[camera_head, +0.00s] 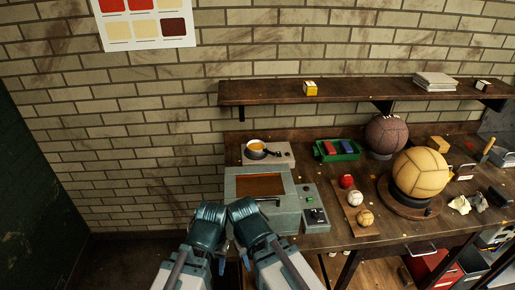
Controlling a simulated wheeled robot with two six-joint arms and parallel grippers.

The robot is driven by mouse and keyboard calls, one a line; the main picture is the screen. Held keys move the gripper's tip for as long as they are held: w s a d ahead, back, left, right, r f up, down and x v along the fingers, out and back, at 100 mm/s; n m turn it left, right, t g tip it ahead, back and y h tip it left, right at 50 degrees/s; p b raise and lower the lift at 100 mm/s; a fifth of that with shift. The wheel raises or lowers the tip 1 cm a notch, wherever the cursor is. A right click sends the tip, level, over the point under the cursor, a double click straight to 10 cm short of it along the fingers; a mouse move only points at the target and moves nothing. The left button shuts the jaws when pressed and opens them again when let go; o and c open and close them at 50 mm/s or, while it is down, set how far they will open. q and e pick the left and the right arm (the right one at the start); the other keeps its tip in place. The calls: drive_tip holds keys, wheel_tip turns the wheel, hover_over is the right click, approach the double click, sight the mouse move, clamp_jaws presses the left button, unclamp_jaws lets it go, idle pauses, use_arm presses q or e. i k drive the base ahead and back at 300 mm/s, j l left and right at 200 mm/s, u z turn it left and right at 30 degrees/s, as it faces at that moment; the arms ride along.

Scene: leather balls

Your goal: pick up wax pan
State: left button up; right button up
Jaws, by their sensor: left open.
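The wax pan (256,146) is a small dark pan with orange-yellow wax in it. It sits on a pale hot plate (283,158) at the back left of the workbench, and a dark handle or knob shows at its right. My left gripper (221,258) is low in the picture, in front of the bench's left end. It is open, well below and left of the pan and apart from it. My right arm is folded close beside it, and its fingers cannot be made out clearly. Nothing is seen held.
A grey press-like box (238,184) with a brown top stands in front of the hot plate, beside a control box (314,207). A green tray (338,149), a tan ball (420,173) and a brown ball (386,134) stand to the right. A shelf (360,91) runs above.

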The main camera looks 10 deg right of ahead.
sight(255, 148)
drive_tip(key=i+l+z, duration=0.2)
drive_tip(key=z, duration=0.2)
drive_tip(key=i+l+z, duration=0.35)
drive_tip(key=i+z, duration=0.1)
drive_tip(key=z, duration=0.3)
